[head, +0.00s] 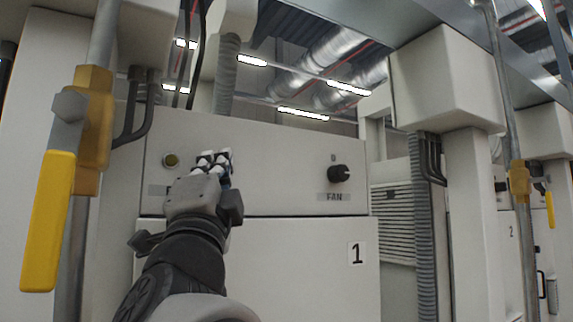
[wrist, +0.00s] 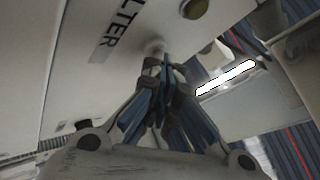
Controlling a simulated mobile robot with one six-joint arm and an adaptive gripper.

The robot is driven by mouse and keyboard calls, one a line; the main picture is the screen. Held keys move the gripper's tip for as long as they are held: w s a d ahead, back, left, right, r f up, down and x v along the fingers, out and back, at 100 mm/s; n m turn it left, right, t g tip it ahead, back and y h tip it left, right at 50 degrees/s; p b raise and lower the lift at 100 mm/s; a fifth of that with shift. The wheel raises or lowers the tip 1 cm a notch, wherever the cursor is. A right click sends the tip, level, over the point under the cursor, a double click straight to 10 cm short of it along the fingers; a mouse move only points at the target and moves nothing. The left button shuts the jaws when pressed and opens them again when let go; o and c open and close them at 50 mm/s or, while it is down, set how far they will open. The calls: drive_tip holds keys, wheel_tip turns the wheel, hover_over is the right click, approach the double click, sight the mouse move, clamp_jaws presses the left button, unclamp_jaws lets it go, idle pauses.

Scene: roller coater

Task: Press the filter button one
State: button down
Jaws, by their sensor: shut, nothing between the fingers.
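The filter button (head: 171,160) is a small round olive-yellow button on the upper left of the pale panel of unit 1. The label under it (head: 158,190) is mostly hidden by my gripper in the head view. In the wrist view the label (wrist: 118,38) reads "LTER", and the button (wrist: 195,9) shows at the top edge. My gripper (head: 215,156) is shut and empty in front of the panel, just right of the button in the head view. In the wrist view its fingertips (wrist: 160,62) are close to the panel, apart from the button; whether they touch the panel is unclear.
A black knob (head: 340,174) labelled FAN sits on the panel's right. A "1" plate (head: 357,252) is on the cabinet door below. A pipe with a yellow valve handle (head: 48,222) stands at the near left. A grey ribbed hose (head: 424,230) runs down at the right.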

idle(0.3)
drive_tip(key=shift+s+d+b, duration=0.5)
drive_tip(key=shift+s+b, duration=0.15)
drive_tip(key=shift+s, duration=0.15)
drive_tip(key=shift+s+d+b, duration=0.4)
drive_tip(key=shift+s+d, duration=0.05)
drive_tip(key=shift+s, duration=0.25)
drive_tip(key=shift+s+d+b, duration=0.4)
drive_tip(key=shift+s, duration=0.3)
drive_tip(key=shift+s+d+b, duration=0.4)
drive_tip(key=shift+s+d, duration=0.05)
drive_tip(key=shift+s, duration=0.25)
